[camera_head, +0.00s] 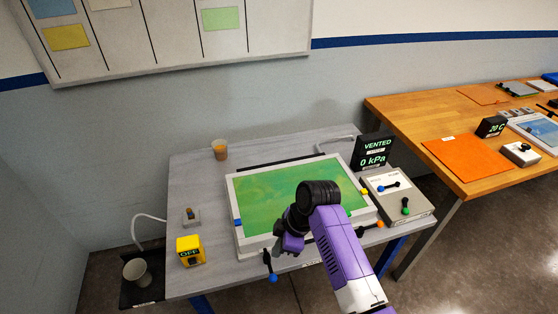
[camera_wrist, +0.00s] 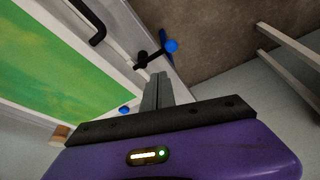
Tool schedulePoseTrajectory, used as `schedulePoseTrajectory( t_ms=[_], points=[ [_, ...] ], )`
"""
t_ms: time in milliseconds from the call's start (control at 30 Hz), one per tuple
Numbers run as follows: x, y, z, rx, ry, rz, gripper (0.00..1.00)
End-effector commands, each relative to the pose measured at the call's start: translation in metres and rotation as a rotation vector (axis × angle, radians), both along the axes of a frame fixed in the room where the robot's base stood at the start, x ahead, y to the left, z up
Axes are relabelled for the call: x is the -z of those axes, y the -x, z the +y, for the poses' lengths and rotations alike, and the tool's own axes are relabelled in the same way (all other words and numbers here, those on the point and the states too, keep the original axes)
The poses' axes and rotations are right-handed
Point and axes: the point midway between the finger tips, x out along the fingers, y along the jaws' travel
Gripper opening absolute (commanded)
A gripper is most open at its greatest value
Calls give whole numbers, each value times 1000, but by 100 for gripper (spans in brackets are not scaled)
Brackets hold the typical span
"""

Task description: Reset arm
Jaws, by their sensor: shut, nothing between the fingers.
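My gripper (camera_wrist: 156,90) shows in the wrist view with its two grey fingers together and nothing between them. In the head view my purple arm reaches over the front edge of the grey table (camera_head: 190,170), and the gripper end is bent down and mostly hidden by the wrist. A white-framed tray with a green surface (camera_head: 270,195) lies beneath and behind it. A black lever with a blue knob (camera_head: 272,278) sticks out at the table's front edge. In the wrist view this blue knob (camera_wrist: 171,46) is just beyond the fingertips, apart from them.
A yellow switch box (camera_head: 190,251) reading OFF and a cup (camera_head: 220,149) stand left on the table. A black display (camera_head: 373,151) reads VENTED, 0 kPa, behind a valve box (camera_head: 398,194). A wooden table (camera_head: 400,110) stands right. Another cup (camera_head: 135,271) sits low at left.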

Motion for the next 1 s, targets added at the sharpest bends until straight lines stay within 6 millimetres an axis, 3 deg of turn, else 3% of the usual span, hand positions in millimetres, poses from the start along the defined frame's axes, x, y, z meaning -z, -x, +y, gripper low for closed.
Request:
schedulePoseTrajectory(
  t_ms=[167,267,400,567,767,1000],
  points=[
    [0,-3,1,38,-6,0,0],
    [-6,-23,5,134,-31,-53,0],
    [-38,-68,11,296,-107,-208,0],
    [-53,-87,9,495,-232,-356,0],
    [-54,-74,-11,724,-403,-495,0],
    [-54,-15,-55,965,-607,-630,0]
  ],
)
